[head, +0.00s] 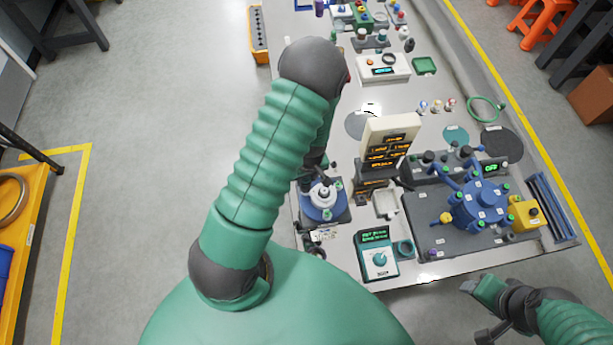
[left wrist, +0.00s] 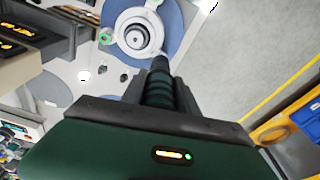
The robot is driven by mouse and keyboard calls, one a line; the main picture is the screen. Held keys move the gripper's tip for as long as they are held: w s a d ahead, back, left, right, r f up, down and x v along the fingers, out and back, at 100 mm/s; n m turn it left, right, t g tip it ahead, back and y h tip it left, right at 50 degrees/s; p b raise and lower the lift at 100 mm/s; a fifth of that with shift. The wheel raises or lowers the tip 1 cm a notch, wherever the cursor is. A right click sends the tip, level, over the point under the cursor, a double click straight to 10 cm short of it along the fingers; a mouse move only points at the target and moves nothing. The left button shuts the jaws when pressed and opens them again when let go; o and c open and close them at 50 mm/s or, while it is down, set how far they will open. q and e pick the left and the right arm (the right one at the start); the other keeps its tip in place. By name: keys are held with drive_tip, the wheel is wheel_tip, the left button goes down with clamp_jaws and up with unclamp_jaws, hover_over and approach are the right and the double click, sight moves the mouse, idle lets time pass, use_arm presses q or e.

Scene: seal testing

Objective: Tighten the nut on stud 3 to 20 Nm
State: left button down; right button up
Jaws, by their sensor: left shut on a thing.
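A blue round flange (head: 337,213) with a white hub stands on a dark base left of the table's middle. It also shows in the left wrist view (left wrist: 172,22). Small green-topped parts sit around its rim; I cannot read which is stud 3. My left gripper (left wrist: 158,88) is shut on a dark ridged tool (left wrist: 158,95), whose tip reaches the flange's near rim. I cannot tell whether it sits on a nut. In the head view my own arm mostly hides this gripper. My right gripper (head: 480,288) is off the table's front edge, away from the flange; its jaws are unclear.
A teal dial box (head: 379,262) with a lit screen stands at the front. A cream display panel (head: 390,138) with amber lines rises right of the flange. A blue valve-like assembly (head: 478,204) fills the right plate. A white tray (head: 386,204) lies between.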

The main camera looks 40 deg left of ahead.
use_arm(q)
drive_tip(key=shift+f+b, duration=0.45)
drive_tip(key=shift+f, duration=0.15)
idle(1.0)
drive_tip(key=shift+r+p, duration=0.85)
drive_tip(key=shift+r, duration=0.05)
wheel_tip(320, 180, up, 3)
drive_tip(key=p, duration=0.2)
drive_tip(key=shift+r+p, duration=0.15)
drive_tip(key=shift+p, duration=0.2)
drive_tip(key=shift+w+d, duration=0.1)
